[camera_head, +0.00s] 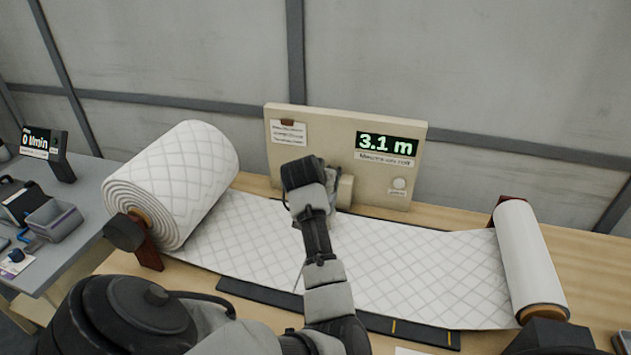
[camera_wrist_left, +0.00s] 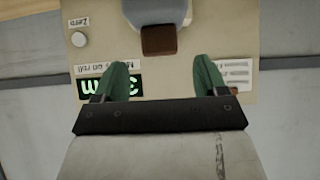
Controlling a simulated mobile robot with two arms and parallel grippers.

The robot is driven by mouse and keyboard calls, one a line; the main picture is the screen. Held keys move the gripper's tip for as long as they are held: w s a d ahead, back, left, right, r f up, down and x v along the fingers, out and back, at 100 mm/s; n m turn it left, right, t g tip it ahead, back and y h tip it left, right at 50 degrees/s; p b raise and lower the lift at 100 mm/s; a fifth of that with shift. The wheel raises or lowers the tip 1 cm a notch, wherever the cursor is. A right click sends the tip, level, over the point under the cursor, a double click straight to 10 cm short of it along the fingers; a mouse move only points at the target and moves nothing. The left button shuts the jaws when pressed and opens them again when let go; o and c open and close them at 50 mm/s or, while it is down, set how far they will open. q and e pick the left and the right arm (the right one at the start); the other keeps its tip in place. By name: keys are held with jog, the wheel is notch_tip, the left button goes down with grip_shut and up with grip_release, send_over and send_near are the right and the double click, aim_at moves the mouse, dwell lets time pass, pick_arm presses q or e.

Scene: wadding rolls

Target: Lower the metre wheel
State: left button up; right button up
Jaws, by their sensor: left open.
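A beige panel (camera_head: 372,183) stands behind the table, with a green display (camera_head: 387,144) reading 3.1 m. My left gripper (camera_head: 303,172) is in front of the panel, above the quilted web (camera_head: 420,265), and hides much of the metre wheel area. A pale rounded part (camera_head: 345,190) shows just right of the gripper. In the left wrist view, my gripper's green fingers (camera_wrist_left: 163,68) are apart. A brown block (camera_wrist_left: 159,40) on a grey-blue body (camera_wrist_left: 157,12) lies between and beyond the fingertips, not clasped. The wheel's contact with the web is hidden.
A large quilted roll (camera_head: 180,180) stands at the left and a smaller white roll (camera_head: 527,255) at the right. A dark strip (camera_head: 262,295) runs along the front under the web. A grey side table (camera_head: 85,185) holds boxes and a second display (camera_head: 38,141).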

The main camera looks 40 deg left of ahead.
pick_arm(q)
jog(key=v, duration=0.6)
jog(key=shift+b, duration=0.3)
